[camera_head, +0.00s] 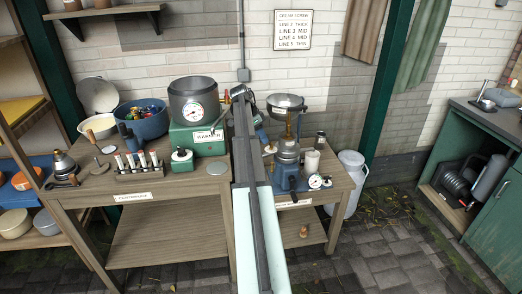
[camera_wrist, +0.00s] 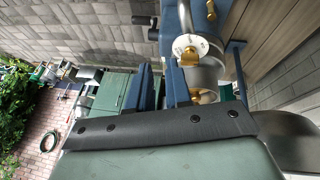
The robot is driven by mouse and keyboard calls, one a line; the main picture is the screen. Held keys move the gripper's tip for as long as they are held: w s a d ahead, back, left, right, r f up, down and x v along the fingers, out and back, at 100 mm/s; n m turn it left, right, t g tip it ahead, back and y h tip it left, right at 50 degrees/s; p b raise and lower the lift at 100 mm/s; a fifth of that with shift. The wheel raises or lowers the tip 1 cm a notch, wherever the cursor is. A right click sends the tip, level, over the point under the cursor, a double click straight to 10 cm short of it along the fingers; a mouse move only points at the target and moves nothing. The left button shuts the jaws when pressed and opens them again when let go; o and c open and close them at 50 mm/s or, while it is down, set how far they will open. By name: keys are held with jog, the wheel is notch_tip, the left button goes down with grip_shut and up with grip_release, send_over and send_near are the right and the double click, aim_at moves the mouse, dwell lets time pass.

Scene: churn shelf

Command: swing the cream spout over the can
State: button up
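The cream separator stands on the small right-hand table, with a steel bowl (camera_head: 286,103) on top, a brass middle and a blue base (camera_head: 290,180). The wrist view shows brass fittings (camera_wrist: 190,58) that may include a spout; I cannot tell which. A pale can (camera_head: 311,163) stands on the table, right of the separator. A larger white can (camera_head: 350,181) stands on the floor to the right. My gripper (camera_head: 262,122) is just left of the separator's upper part. In the wrist view its blue fingers (camera_wrist: 159,76) show a narrow gap, with nothing seen held.
The left table (camera_head: 185,195) holds a gauge pot (camera_head: 193,100) on a green warmer, a blue bowl (camera_head: 143,119) and a rack of vials (camera_head: 140,166). A small white gauge (camera_head: 315,181) is by the separator base. Open paving (camera_head: 375,240) lies in front at right.

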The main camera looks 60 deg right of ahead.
jog(key=s+a, duration=0.5)
jog(key=shift+a+f, duration=0.15)
jog(key=c, duration=0.3)
jog(key=s+a, duration=0.1)
jog(key=s+a+t+h, duration=0.1)
jog(key=a, duration=0.1)
jog(key=s+a+f+t, duration=0.1)
jog(key=a, duration=0.1)
jog(key=shift+s+a+h, duration=0.15)
jog(key=shift+s+h, duration=0.2)
jog(key=shift+h, duration=0.05)
grip_shut()
jog(key=w+d+f+t+h, duration=0.2)
jog(key=w+d+f+t, duration=0.1)
jog(key=w+d+f, duration=0.5)
jog(key=shift+d+n+t, duration=0.3)
jog(key=shift+d+t, duration=0.1)
jog(key=shift+d, duration=0.25)
jog(key=shift+w, duration=0.1)
